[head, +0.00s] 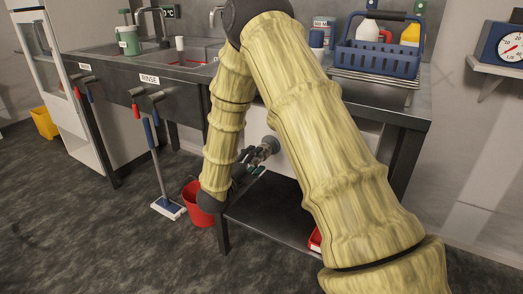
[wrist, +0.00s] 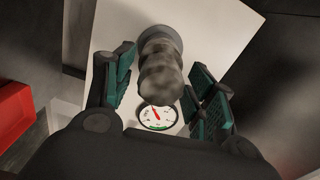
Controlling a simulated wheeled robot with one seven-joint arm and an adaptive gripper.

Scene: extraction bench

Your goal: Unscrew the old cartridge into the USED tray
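The cartridge, a mottled grey cylinder (wrist: 160,72) with a wider grey collar, is fixed to a white panel in the wrist view. It also shows in the head view (head: 270,145), partly behind my arm. My gripper (wrist: 163,80) has its two green-padded fingers apart, one on each side of the cartridge, with a gap visible on both sides. In the head view my gripper (head: 254,158) is under the bench. A red tray (head: 315,239) shows partly on the lower shelf, mostly hidden by my arm; no label is readable.
A round gauge (wrist: 158,115) sits on the panel just below the cartridge in the wrist view. A red object (wrist: 14,115) is at the left edge. A red bucket (head: 196,208) stands by the bench leg. The dark lower shelf (head: 268,212) looks mostly clear.

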